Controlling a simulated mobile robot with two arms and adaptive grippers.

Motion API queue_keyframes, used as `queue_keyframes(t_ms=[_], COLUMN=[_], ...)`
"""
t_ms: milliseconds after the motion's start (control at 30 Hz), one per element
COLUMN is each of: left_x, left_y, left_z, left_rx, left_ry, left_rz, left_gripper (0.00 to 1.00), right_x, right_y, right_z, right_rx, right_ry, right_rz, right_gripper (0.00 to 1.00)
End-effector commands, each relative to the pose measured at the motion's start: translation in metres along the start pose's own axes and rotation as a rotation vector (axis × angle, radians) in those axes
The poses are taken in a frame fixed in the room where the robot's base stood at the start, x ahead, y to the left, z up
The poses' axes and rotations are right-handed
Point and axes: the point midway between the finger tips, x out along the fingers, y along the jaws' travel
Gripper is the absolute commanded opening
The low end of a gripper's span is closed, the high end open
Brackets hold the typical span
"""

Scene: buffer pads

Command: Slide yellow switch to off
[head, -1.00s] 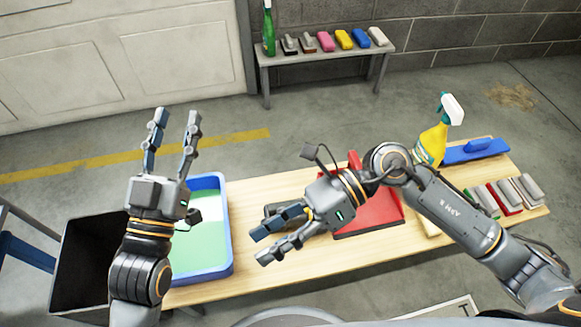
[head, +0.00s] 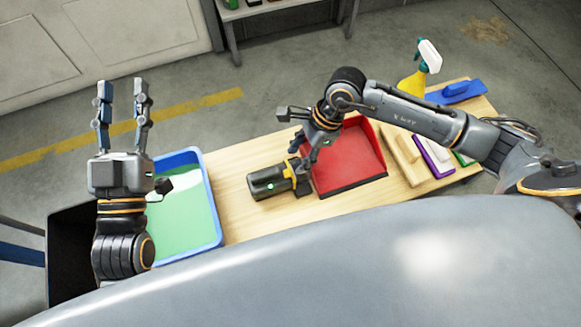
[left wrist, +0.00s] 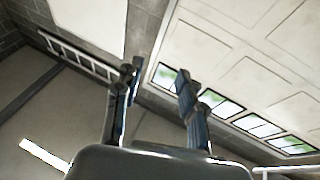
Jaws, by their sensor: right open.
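A dark grey handheld tool (head: 268,184) with a small green light lies on the wooden table, left of the red dustpan. A yellow part (head: 289,171), which looks like the switch, sits at its right end; its exact position is too small to tell. My right gripper (head: 291,138) is open just above and behind the tool. One finger points left and the other reaches down close to the yellow part; I cannot tell whether they touch. My left gripper (head: 122,88) is open and empty, fingers pointing up, left of the table; its fingers also show in the left wrist view (left wrist: 155,78).
A blue tray (head: 212,200) with green inside stands left of the tool, beside a black bin (head: 62,262). The red dustpan (head: 350,165), pads (head: 432,155), a yellow spray bottle (head: 412,84) and a blue tool (head: 455,91) are to the right.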

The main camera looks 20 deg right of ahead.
Motion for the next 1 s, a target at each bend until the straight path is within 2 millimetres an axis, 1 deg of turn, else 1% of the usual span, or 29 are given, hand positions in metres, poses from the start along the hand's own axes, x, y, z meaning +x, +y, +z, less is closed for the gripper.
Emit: queue_keyframes(t_ms=[33, 200, 300, 400, 600, 833, 867, 900, 967, 1000], left_x=[-0.001, -0.005, -0.009, -0.013, -0.017, -0.017, -0.017, -0.017, -0.017, -0.017], left_y=[0.002, 0.005, 0.006, 0.008, 0.009, 0.009, 0.009, 0.009, 0.009, 0.009], left_z=[-0.007, -0.038, -0.052, -0.063, -0.072, -0.073, -0.073, -0.073, -0.073, -0.073], left_rx=[-0.002, -0.009, -0.013, -0.016, -0.019, -0.019, -0.018, -0.018, -0.018, -0.018], left_ry=[0.055, 0.23, 0.312, 0.373, 0.425, 0.428, 0.427, 0.427, 0.427, 0.427], left_rz=[0.003, 0.011, 0.014, 0.016, 0.018, 0.019, 0.019, 0.019, 0.019, 0.019], left_gripper=[0.4, 0.4, 0.4, 0.4, 0.4, 0.4, 0.4, 0.4, 0.4, 0.4], right_x=[0.012, 0.036, 0.046, 0.053, 0.059, 0.059, 0.059, 0.059, 0.059, 0.059], right_y=[0.001, 0.001, 0.0, 0.0, 0.0, 0.0, 0.0, 0.0, 0.0, 0.0], right_z=[0.0, 0.0, 0.0, 0.0, 0.001, 0.001, 0.001, 0.001, 0.001, 0.001], right_rx=[0.001, 0.001, 0.001, 0.002, 0.001, 0.001, 0.001, 0.001, 0.001, 0.001], right_ry=[-0.002, -0.002, -0.001, -0.002, -0.002, -0.001, -0.001, -0.001, -0.001, -0.001], right_rz=[0.002, 0.003, 0.001, 0.001, -0.001, 0.0, 0.0, 0.0, 0.0, 0.0], right_gripper=[0.43, 0.43, 0.43, 0.43, 0.43, 0.43, 0.39, 0.31, 0.19, 0.11])
